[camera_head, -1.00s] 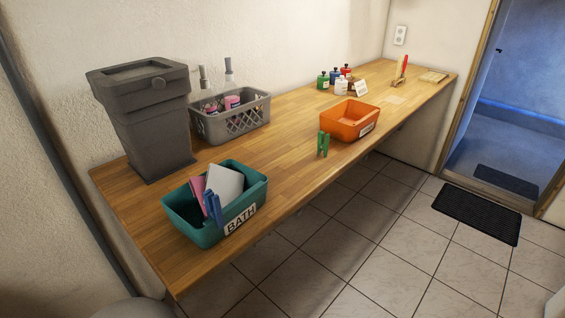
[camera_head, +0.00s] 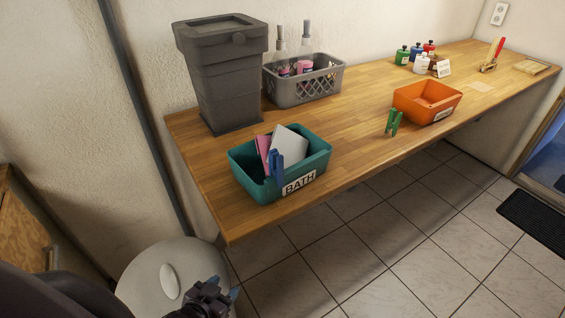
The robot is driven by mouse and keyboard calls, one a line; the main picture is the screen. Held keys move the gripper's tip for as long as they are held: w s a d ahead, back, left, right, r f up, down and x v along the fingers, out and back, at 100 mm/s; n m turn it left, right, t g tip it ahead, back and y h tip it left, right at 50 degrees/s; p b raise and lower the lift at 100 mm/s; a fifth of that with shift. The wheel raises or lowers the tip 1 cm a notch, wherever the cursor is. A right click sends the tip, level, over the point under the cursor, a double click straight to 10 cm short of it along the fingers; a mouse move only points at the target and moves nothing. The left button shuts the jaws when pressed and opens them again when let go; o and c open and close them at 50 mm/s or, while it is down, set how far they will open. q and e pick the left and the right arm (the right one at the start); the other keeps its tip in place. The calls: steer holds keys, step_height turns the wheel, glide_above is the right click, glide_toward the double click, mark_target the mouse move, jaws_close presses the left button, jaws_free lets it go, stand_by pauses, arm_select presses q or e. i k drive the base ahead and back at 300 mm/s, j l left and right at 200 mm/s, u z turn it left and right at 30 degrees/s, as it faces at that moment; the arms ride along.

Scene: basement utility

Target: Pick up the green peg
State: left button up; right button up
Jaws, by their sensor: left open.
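The green peg (camera_head: 394,122) looks like a clothes peg and stands roughly upright near the front edge of the wooden counter (camera_head: 350,155). It is just left of the orange bin (camera_head: 408,106); I cannot tell if they touch. My left gripper (camera_head: 222,290) is open at the bottom of the view, low and left of the counter, far from the green peg. Nothing shows between its fingers. My right gripper is not in view.
A teal bin (camera_head: 240,170) labelled BATH, with a blue peg (camera_head: 275,172) at its front, stands at the near left. A grey bin (camera_head: 226,85) and a grey basket (camera_head: 300,92) stand behind. Small bottles (camera_head: 418,57) stand farther back. The counter's middle is clear.

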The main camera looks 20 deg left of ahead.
mark_target(393, 114)
steer(key=i+l+u, duration=0.2)
steer(key=i+l, duration=0.2)
steer(key=l, duration=0.2)
steer(key=i+l+u, duration=0.1)
steer(key=l, duration=0.25)
steer(key=i+l+u, duration=0.1)
steer(key=i+l, duration=0.3)
steer(key=l, duration=0.3)
steer(key=i+l+u, duration=0.15)
steer(key=l, duration=0.2)
